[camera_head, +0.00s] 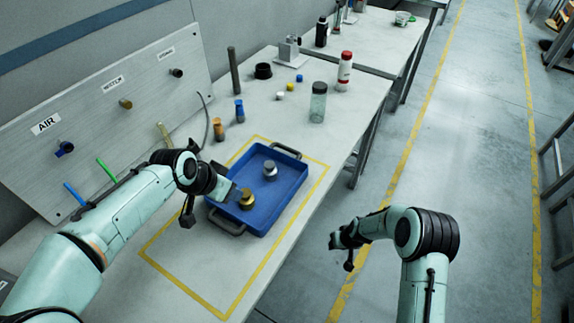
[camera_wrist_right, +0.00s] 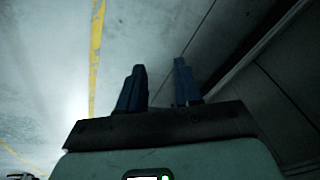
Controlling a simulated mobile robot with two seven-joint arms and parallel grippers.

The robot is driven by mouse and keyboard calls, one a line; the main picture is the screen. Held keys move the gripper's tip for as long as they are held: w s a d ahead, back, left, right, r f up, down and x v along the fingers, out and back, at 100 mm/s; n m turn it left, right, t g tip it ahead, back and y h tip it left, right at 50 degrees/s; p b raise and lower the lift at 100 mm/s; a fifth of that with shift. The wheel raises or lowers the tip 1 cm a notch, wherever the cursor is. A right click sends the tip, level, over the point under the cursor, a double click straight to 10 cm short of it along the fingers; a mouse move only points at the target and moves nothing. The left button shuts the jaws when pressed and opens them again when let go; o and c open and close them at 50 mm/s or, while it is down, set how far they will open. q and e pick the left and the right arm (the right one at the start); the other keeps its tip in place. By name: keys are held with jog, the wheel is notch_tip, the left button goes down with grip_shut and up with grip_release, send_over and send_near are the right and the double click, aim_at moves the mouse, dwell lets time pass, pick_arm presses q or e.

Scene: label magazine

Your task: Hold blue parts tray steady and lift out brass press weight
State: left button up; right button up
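The blue parts tray (camera_head: 279,202) lies on the workbench inside a yellow outline, with a dark handle at its far and near ends. The brass press weight (camera_head: 247,200) stands in the tray's left part. A silver weight (camera_head: 270,170) stands farther back in the tray. My left gripper (camera_head: 236,194) reaches over the tray's left wall, right beside the brass weight. Its fingers are too small and partly hidden to tell whether they grip it. My right gripper (camera_head: 336,240) is off the bench, over the floor. The right wrist view shows its two fingers (camera_wrist_right: 160,88) apart and empty.
A bottle with a grey lid (camera_head: 318,103), a red-capped bottle (camera_head: 344,72) and several small parts stand behind the tray.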

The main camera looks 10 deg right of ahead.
jog(key=w+d+r+n+t, duration=0.1)
jog(key=w+d+r, duration=0.1)
jog(key=w+r, duration=0.45)
jog(key=w+d+r+t, duration=0.1)
jog(key=w+d+r, duration=0.25)
jog(key=r, duration=0.65)
jog(key=w+d+r+n+t, duration=0.1)
jog(key=w+d+r+t, duration=0.1)
jog(key=w+r, duration=0.5)
notch_tip(320, 180, up, 14)
jog(key=m+g+h, duration=0.1)
jog(key=m+g, duration=0.6)
jog(key=m, duration=0.2)
send_over(287, 204)
jog(key=f, duration=1.2)
jog(key=shift+w+d+f, duration=0.1)
jog(key=shift+w+f, duration=0.15)
jog(key=shift+f, duration=0.1)
